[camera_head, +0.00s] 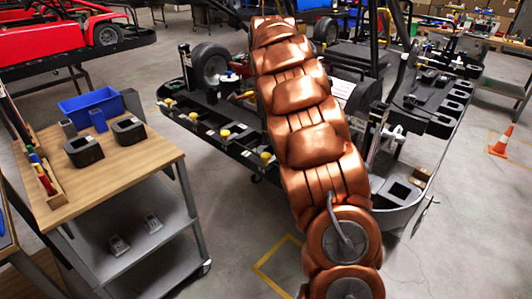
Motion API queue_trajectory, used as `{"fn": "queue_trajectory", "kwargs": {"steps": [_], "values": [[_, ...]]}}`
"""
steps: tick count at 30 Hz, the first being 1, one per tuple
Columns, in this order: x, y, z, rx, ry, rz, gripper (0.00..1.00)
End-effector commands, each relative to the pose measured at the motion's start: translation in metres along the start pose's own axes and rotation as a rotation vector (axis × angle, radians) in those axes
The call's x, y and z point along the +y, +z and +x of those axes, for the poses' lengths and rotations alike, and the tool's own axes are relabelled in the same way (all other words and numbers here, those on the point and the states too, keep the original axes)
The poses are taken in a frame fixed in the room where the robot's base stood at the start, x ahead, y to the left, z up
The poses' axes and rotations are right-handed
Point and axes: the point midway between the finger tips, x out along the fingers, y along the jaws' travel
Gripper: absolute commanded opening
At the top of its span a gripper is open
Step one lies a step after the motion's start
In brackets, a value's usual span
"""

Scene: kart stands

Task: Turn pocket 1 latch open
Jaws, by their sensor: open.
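My copper arm runs up the middle of the picture, and no gripper fingers show. Behind it a kart stands with a black side tray (213,143) on its left side. Several yellow knobs sit along this tray, one near its far end (168,103), one at its middle (225,133) and one next to my arm (265,157). They may be pocket latches. I cannot tell which is pocket 1 or how its latch is turned. My arm hides the middle of the kart.
A wooden-topped cart (130,168) at left carries a blue bin (92,103) and two black blocks (84,151). The kart's right side tray (440,125) has several empty pockets. An orange cone (501,141) stands at right. Grey floor is clear between cart and kart.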

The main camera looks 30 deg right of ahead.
Motion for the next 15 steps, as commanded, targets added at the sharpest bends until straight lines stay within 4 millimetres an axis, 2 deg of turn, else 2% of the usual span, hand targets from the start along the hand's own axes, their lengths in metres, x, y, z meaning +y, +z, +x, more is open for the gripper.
{"fn": "queue_trajectory", "kwargs": {"steps": [8,15], "values": [[0.002,-0.001,0.023,0.002,0.005,0.001,0.60],[0.002,-0.001,0.055,0.002,0.006,0.000,0.60]]}}
